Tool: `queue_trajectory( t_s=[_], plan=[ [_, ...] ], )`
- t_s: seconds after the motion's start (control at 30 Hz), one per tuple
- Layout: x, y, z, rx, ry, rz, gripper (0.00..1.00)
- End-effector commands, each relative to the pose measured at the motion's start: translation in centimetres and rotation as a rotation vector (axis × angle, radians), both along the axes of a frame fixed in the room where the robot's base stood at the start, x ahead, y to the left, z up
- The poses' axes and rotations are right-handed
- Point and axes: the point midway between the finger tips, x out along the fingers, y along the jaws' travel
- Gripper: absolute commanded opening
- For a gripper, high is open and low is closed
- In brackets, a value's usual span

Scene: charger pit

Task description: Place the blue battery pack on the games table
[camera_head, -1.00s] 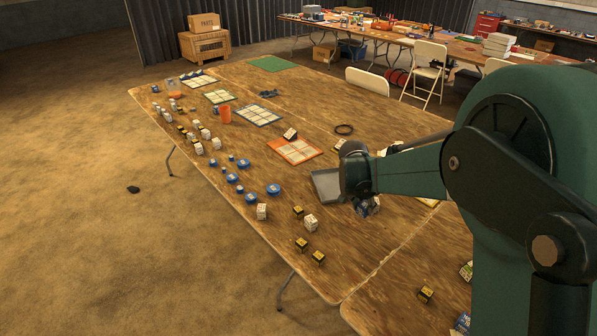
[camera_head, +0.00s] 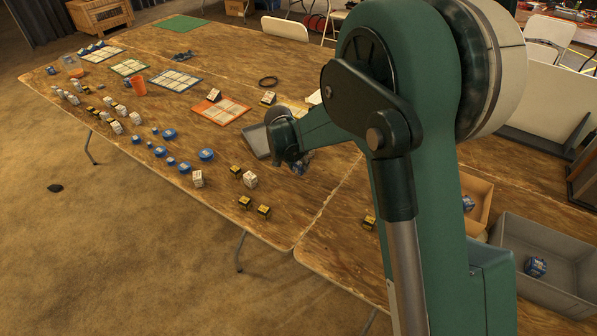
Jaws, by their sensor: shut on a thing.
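The games table (camera_head: 285,215) is a long brown wooden table with game boards and small pieces on it. My gripper (camera_head: 297,160) is over its middle right part, beside a grey tray (camera_head: 254,141). The wrist hides most of the gripper. It is shut on a blue and white block, the blue battery pack (camera_head: 301,166), which shows only partly under the wrist. I cannot tell whether the pack touches the table. Another blue and white pack (camera_head: 536,267) lies in a grey bin (camera_head: 508,225) at the lower right.
Blue discs (camera_head: 206,155), white blocks and yellow-black cubes (camera_head: 244,202) stand along the table's near edge. An orange-edged board (camera_head: 219,110) and an orange cup (camera_head: 138,88) lie farther back. A cardboard box (camera_head: 481,187) holds another blue piece. Bare wood shows in front of my gripper.

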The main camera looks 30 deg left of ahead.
Motion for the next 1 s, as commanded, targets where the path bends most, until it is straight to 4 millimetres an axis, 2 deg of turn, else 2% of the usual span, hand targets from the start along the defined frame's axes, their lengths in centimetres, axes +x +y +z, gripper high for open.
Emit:
queue_trajectory(
  t_s=[0.33,0.7,1.0],
  plan=[
    [0.0,0.0,-0.2,0.0,0.0,0.0,0.12],
    [0.0,0.0,-3.6,0.0,0.0,0.0,0.12],
    [0.0,0.0,-3.7,0.0,0.0,0.0,0.12]
  ],
)
